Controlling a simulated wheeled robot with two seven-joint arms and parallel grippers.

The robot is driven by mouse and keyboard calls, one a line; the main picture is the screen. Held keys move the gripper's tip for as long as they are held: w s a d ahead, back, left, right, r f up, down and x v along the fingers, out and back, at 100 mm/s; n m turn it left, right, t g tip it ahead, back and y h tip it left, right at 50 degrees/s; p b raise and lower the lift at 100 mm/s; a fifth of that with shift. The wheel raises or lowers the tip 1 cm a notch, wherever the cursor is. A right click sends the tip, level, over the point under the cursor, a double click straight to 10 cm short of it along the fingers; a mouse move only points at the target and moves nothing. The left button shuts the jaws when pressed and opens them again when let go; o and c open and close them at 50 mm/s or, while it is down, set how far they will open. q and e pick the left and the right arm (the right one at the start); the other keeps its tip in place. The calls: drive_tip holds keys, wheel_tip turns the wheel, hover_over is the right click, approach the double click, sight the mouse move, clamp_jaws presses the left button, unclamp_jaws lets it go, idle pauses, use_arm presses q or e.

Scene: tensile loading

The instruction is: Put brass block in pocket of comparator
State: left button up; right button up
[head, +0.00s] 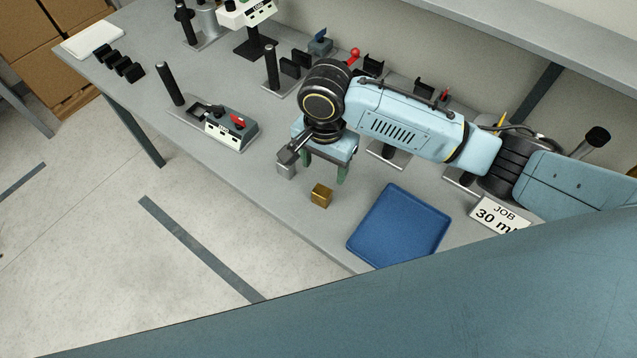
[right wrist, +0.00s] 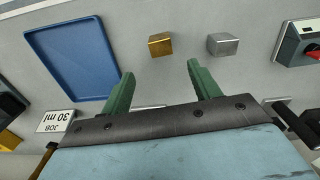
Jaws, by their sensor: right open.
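The brass block (head: 321,195) sits on the grey bench, left of the blue tray. In the right wrist view the brass block (right wrist: 160,46) lies ahead of the fingertips and roughly between them. My right gripper (head: 325,172) is above the bench with its green fingers apart and empty; they also show in the right wrist view (right wrist: 160,73). A grey device with a red knob (head: 231,128), apparently the comparator, stands further left; part of it shows in the right wrist view (right wrist: 302,42). A dark recess is at its left end; I cannot tell if it is the pocket.
A silver block (head: 285,172) stands close by the brass block, and also shows in the right wrist view (right wrist: 223,45). A blue tray (head: 398,226) and a JOB 30 ml sign (head: 498,214) are to the right. Stands line the back. The front edge is near the brass block.

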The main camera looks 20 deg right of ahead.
sight(322, 191)
drive_tip(key=f, duration=0.3)
drive_tip(key=shift+s+f, duration=0.25)
drive_tip(key=shift+s, duration=0.05)
drive_tip(key=f, duration=0.3)
drive_tip(key=shift+w, duration=0.2)
wheel_tip(322, 191, down, 4)
drive_tip(key=shift+a+r+b, duration=0.15)
drive_tip(key=shift+r+b, duration=0.1)
drive_tip(key=shift+b, duration=0.15)
drive_tip(key=shift+f, duration=0.2)
use_arm(q)
drive_tip(key=shift+w+f, duration=0.1)
drive_tip(key=shift+f, duration=0.35)
use_arm(e)
drive_tip(key=shift+w, duration=0.1)
clamp_jaws()
